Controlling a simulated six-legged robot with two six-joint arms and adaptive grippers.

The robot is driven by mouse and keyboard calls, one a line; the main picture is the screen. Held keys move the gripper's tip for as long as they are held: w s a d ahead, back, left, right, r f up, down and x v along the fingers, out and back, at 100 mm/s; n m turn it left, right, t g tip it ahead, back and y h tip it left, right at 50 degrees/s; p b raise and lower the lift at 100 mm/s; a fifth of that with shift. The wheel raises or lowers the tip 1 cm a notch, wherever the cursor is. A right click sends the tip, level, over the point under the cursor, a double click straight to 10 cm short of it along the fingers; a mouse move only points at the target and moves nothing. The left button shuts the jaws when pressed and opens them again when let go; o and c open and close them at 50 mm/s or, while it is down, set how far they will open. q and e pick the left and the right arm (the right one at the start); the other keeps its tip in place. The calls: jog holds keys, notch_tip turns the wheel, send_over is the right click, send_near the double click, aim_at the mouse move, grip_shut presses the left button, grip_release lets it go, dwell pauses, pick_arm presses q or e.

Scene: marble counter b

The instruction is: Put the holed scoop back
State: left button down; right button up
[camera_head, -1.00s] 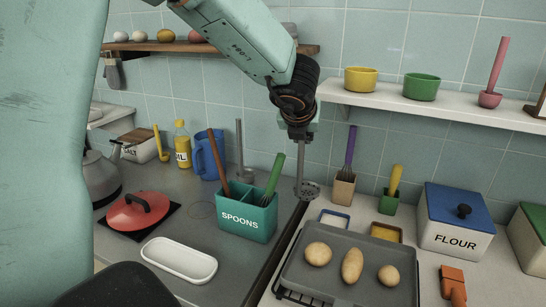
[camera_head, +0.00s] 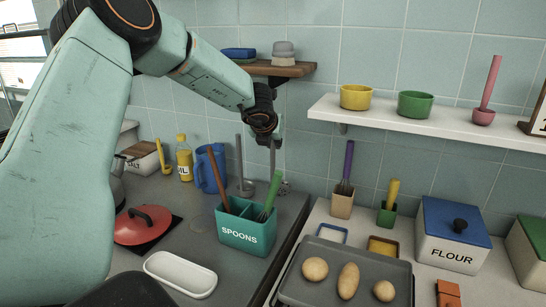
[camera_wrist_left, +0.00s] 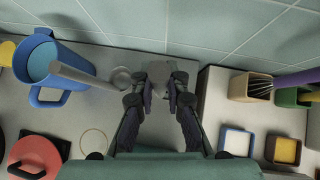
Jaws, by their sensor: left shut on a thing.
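My left gripper (camera_head: 269,138) is shut on the grey holed scoop (camera_head: 283,187), which hangs upright, bowl down. Its bowl is partly hidden behind the green handle in the spoon holder (camera_head: 246,234). The teal holder, marked SPOONS, has two compartments with a brown-handled tool (camera_head: 219,175) in the left one and a green-handled tool (camera_head: 269,195) in the right one. In the left wrist view, the fingers (camera_wrist_left: 164,88) close around a grey part of the scoop; its bowl is hard to make out there. My right gripper is not in view.
A grey ladle (camera_head: 240,160) stands left of the scoop, beside the blue jug (camera_head: 210,168). A thin ring (camera_wrist_left: 93,143) lies on the bare counter. The wall shelf (camera_head: 430,118) is at right; the tray (camera_head: 325,252) with potatoes is at front right.

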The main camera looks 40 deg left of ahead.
aim_at(272, 156)
pick_arm(q)
notch_tip(272, 156, down, 4)
jog(key=shift+f+b, duration=0.1)
jog(key=shift+b, duration=0.55)
jog(key=shift+s+a, duration=0.1)
jog(key=shift+s, duration=0.05)
jog(key=c, duration=1.7)
grip_release()
jog(key=shift+s+a, duration=0.15)
jog(key=shift+s, duration=0.05)
jog(key=o, duration=0.3)
jog(key=shift+w+f, duration=0.1)
jog(key=shift+o, duration=0.2)
jog(key=shift+w, duration=0.15)
